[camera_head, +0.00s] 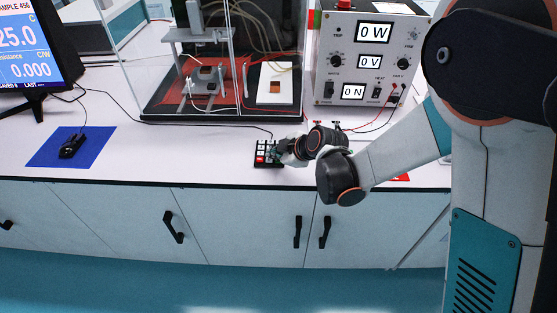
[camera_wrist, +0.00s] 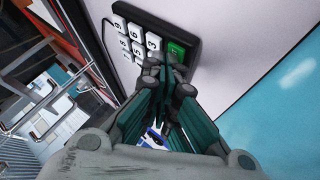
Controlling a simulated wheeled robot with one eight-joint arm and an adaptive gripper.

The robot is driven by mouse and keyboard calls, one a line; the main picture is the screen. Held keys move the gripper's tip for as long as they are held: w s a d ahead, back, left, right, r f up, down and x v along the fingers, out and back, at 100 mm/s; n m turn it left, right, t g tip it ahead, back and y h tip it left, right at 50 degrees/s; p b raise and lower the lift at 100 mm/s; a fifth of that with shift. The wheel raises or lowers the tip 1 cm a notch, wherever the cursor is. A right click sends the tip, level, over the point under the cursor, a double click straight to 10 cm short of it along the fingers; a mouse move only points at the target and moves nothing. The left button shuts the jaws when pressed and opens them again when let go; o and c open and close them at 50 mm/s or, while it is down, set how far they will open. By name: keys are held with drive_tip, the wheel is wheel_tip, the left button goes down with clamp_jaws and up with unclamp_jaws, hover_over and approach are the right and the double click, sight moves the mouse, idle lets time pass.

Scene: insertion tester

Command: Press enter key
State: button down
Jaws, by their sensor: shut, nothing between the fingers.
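A small black keypad (camera_head: 262,150) with white keys and a red key lies on the white bench near its front edge. In the wrist view the keypad (camera_wrist: 150,20) fills the upper middle, with a green key (camera_wrist: 177,50) at its near right corner. My gripper (camera_head: 281,154) is at the keypad's right side in the head view. In the wrist view my gripper (camera_wrist: 172,72) has its fingers shut and empty, with the tips just below the green key and overlapping the keypad's near edge. I cannot tell whether the tips touch a key. Any label on the green key is unreadable.
A power supply box (camera_head: 366,60) with displays stands behind my arm. A clear-walled test rig (camera_head: 200,112) stands behind the keypad. A black mouse (camera_head: 72,146) lies on a blue mat (camera_head: 48,152) beside a monitor (camera_head: 30,50). Bench between mat and keypad is clear.

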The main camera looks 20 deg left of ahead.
sight(277, 162)
drive_tip(key=shift+r, duration=0.15)
drive_tip(key=shift+r+p, duration=0.45)
drive_tip(key=shift+r, duration=0.2)
drive_tip(key=shift+r, duration=0.1)
wheel_tip(277, 162, up, 5)
drive_tip(key=p, duration=0.3)
idle(0.3)
idle(0.3)
